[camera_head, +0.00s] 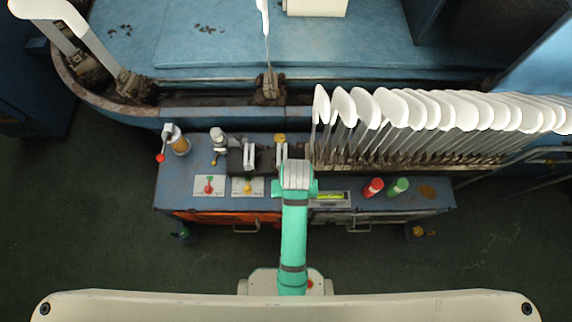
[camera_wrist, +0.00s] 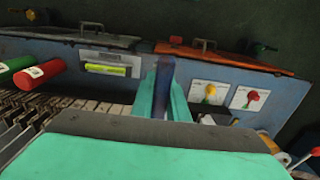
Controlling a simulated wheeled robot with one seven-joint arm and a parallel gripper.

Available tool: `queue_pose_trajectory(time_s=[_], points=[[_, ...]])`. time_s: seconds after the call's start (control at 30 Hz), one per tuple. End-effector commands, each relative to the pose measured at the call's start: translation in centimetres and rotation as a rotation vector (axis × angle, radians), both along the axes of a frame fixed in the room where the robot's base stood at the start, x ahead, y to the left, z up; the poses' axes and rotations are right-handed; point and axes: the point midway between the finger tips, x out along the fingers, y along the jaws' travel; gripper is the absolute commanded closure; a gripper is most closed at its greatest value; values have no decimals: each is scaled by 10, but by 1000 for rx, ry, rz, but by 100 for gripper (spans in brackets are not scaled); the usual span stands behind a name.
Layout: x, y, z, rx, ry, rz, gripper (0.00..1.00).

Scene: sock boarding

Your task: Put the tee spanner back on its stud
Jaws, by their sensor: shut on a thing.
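My gripper (camera_wrist: 164,92) is shut on a narrow dark bar (camera_wrist: 163,84), which shows between its teal fingers in the wrist view. This may be the tee spanner, but its cross-piece and lower end are hidden, so I cannot tell for sure. In the head view my gripper (camera_head: 295,188) is over the middle of the blue bench (camera_head: 180,202), and the held thing is hidden there. I cannot make out the stud in either view.
A row of white sock boards (camera_head: 435,108) stands close on the right. A red-tipped lever (camera_head: 165,143) stands at the left. A red cylinder (camera_head: 373,187), a green cylinder (camera_head: 397,187) and a spirit level (camera_head: 329,197) lie at the front. The left front of the bench has two knob plates.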

Motion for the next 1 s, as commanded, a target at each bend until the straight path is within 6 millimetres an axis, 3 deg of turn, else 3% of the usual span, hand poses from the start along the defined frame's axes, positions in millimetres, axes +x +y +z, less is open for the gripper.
queue_pose_trajectory(time_s=[0.3,0.6,0.87,1.0], points=[[48,13,-21,0,0,3,100],[83,22,-65,-1,1,1,100],[93,24,-79,-1,1,0,100],[95,25,-95,-1,3,1,100]])
